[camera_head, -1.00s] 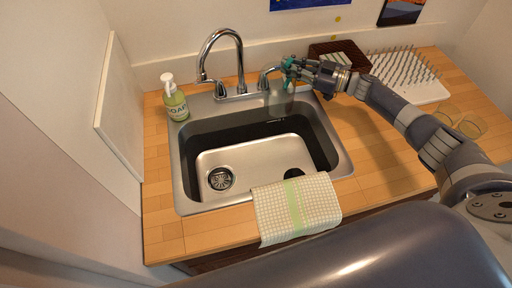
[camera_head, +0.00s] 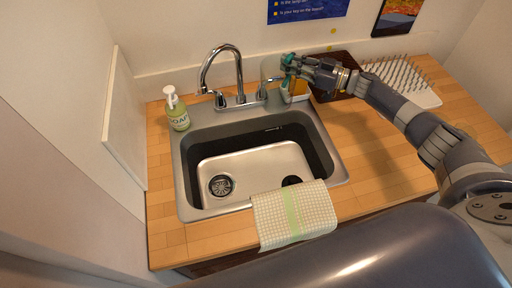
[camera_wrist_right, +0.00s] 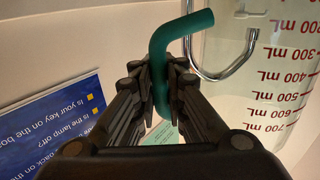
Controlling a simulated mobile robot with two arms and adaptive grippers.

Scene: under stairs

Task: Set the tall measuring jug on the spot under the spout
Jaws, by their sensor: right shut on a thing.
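The tall measuring jug (camera_head: 270,72) is clear, with a teal handle, and is hard to make out in the head view. It is behind the sink's back right corner, beside the tap's right handle. My right gripper (camera_head: 288,64) is shut on the teal handle. In the right wrist view the handle (camera_wrist_right: 160,60) is between the fingers, and the jug's wall (camera_wrist_right: 275,75) with red mL marks is at the right. The chrome spout (camera_head: 207,72) arches over the sink's back left, left of the jug. I cannot make out a marked spot under it. My left gripper is not in view.
A soap bottle (camera_head: 177,110) stands left of the sink (camera_head: 181,170). A checked towel (camera_head: 293,213) hangs over its front edge. An orange thing (camera_head: 299,87) in a white holder, a dark crate (camera_head: 338,88) and a white drying rack (camera_head: 425,97) are at the right back.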

